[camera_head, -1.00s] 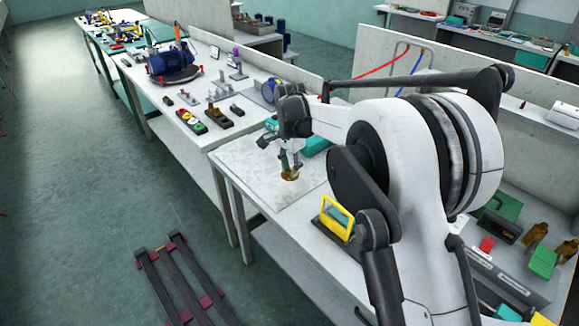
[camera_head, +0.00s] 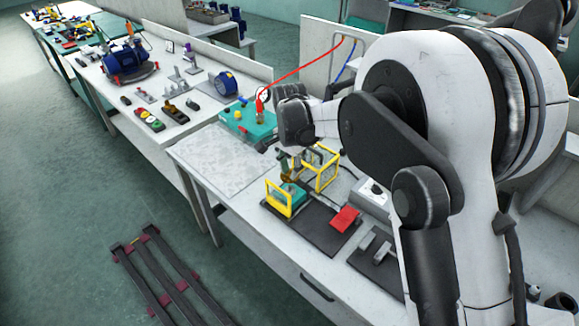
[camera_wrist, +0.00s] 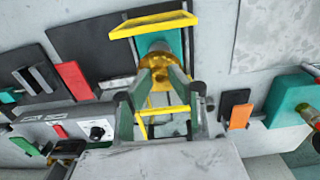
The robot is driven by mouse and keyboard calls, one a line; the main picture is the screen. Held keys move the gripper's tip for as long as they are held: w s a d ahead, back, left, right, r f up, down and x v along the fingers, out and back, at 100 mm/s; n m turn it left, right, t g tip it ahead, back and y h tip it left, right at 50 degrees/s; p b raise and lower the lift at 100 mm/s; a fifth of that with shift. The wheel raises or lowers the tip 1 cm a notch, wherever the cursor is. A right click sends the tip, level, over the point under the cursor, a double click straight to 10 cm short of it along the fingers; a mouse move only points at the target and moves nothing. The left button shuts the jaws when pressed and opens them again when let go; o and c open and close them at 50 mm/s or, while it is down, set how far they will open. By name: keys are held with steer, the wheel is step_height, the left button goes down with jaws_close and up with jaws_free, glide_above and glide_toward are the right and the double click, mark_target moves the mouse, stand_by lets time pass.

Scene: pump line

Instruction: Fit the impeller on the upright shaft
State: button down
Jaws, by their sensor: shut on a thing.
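The brass-coloured impeller (camera_wrist: 158,68) is between the two fingers of my gripper (camera_wrist: 163,95) in the wrist view. In the head view my gripper (camera_head: 291,160) points down with the impeller (camera_head: 288,173) at its tip, which is partly hidden by dark parts. It is held over or just behind a teal block (camera_head: 291,191) on a dark mat (camera_head: 312,222), between yellow frames. In the wrist view a grey round part (camera_wrist: 160,47) shows just beyond the impeller, over the teal surface. I cannot tell whether this is the upright shaft; no shaft shows clearly.
A yellow upright frame (camera_head: 279,203) and a yellow cage (camera_head: 321,168) stand close to my gripper. A red block (camera_head: 345,219) lies on the mat. A teal unit with a gauge (camera_head: 250,124) stands behind. The speckled plate (camera_head: 218,158) on the left is bare.

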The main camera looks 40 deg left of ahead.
mark_target(290, 190)
steer(key=shift+f+b, duration=0.75)
steer(key=shift+f, duration=1.65)
steer(key=shift+f+b, duration=0.55)
steer(key=shift+f+b, duration=0.2)
steer(key=shift+b, duration=0.4)
steer(key=c, duration=1.5)
jaws_free()
steer(key=shift+r, duration=0.15)
steer(key=shift+r+p, duration=1.05)
steer(key=shift+r, duration=1.8)
